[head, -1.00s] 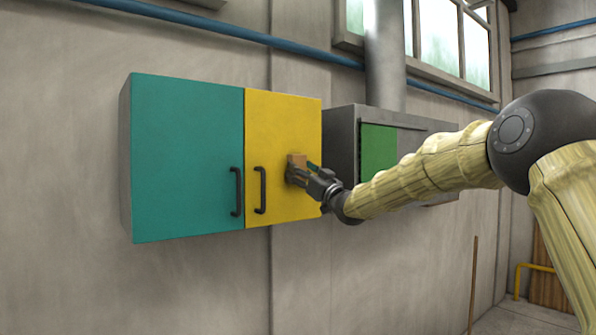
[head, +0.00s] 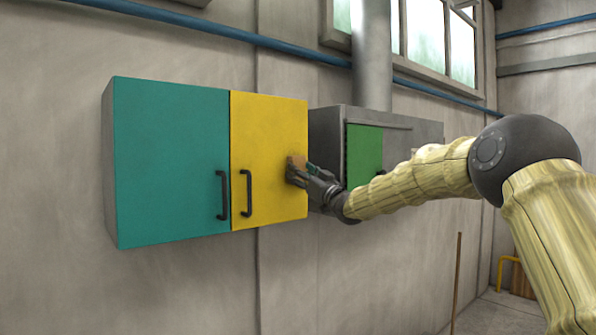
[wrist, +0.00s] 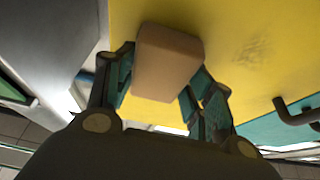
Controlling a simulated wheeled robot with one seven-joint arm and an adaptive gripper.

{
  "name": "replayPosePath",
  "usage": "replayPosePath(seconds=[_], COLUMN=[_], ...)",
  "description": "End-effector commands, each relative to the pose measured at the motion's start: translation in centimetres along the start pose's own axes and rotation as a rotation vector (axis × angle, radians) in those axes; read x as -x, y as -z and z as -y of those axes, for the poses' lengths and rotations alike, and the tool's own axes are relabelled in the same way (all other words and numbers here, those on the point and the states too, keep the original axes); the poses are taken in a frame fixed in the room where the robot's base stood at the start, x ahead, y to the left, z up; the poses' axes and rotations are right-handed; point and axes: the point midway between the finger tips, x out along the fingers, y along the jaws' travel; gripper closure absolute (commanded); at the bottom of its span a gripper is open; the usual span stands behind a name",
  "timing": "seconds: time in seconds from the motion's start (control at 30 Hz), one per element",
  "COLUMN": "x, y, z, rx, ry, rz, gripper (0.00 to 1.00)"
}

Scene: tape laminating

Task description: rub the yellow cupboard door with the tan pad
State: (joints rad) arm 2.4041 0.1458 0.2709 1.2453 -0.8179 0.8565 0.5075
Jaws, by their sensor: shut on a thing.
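The yellow cupboard door (head: 268,130) is the right-hand door of a wall cupboard and is closed. It fills much of the wrist view (wrist: 250,40), where a dark smudge shows on it beside the pad. My gripper (head: 299,174) is shut on the tan pad (head: 296,162), near the door's right edge. In the wrist view the pad (wrist: 167,62) sits between the fingers and lies against or very close to the door; I cannot tell whether it touches. The door's black handle (head: 246,193) is left of my gripper.
The teal door (head: 170,160) with its own black handle (head: 222,195) is to the left. A grey box with a green panel (head: 364,155) is on the wall to the right, behind my arm. A blue pipe (head: 200,27) runs above. A thin pole (head: 457,280) leans below.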

Motion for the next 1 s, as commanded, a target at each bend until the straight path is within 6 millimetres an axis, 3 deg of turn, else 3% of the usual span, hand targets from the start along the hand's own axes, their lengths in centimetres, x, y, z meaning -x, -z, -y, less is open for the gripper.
replayPosePath(seconds=[0.37,1.0], x=[0.2,4.6], y=[0.0,1.9], z=[-0.2,-0.2], rx=[0.0,0.001], ry=[-0.001,-0.002], rz=[0.001,0.0], gripper=[0.66,0.66])
